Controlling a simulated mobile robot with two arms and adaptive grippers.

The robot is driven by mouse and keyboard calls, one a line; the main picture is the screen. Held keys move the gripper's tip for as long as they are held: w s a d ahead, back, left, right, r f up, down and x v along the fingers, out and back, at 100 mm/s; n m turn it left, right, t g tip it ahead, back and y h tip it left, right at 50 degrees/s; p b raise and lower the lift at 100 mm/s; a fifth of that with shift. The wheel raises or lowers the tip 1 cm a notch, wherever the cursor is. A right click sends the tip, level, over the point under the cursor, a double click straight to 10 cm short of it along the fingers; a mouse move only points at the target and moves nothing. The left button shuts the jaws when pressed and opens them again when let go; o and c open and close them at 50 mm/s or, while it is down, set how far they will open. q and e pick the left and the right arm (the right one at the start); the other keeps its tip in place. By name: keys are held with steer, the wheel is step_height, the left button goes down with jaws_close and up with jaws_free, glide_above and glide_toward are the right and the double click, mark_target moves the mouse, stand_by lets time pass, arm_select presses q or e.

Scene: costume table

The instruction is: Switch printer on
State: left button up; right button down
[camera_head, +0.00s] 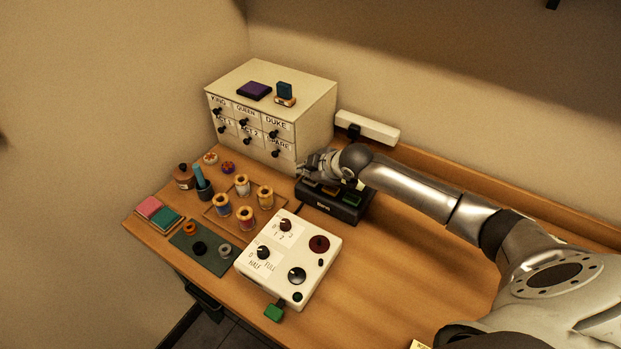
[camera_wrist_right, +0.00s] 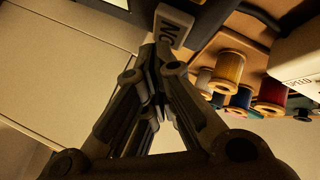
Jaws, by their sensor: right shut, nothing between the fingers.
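A black device (camera_head: 332,207) with coloured keys on top stands on the table right of the drawer cabinet; I take it for the printer, though its front label is too small to read. My right gripper (camera_head: 312,167) is at its back left edge, fingers shut and empty, and partly hides the device. In the right wrist view, the closed fingertips (camera_wrist_right: 162,52) are close to a grey block marked "ON" (camera_wrist_right: 175,26), seen turned around. I cannot tell whether they touch it. My left gripper is not in view.
The cabinet with labelled drawers (camera_head: 310,112) stands close behind the gripper. A white power strip (camera_head: 367,128) is at the wall. A white control box (camera_head: 320,265) with knobs is in front. Thread spools (camera_head: 245,218) are to the left.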

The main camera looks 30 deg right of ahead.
mark_target(308, 181)
steer(key=shift+f, duration=0.5)
stand_by(0.4)
steer(key=shift+r+p, duration=0.9)
steer(key=shift+r, duration=0.1)
step_height(308, 181, up, 4)
steer(key=p, duration=0.4)
steer(key=shift+r+p, duration=0.25)
steer(key=shift+p, duration=0.05)
steer(key=shift+r+p, duration=0.5)
steer(key=shift+r, duration=0.25)
steer(key=shift+d, duration=0.1)
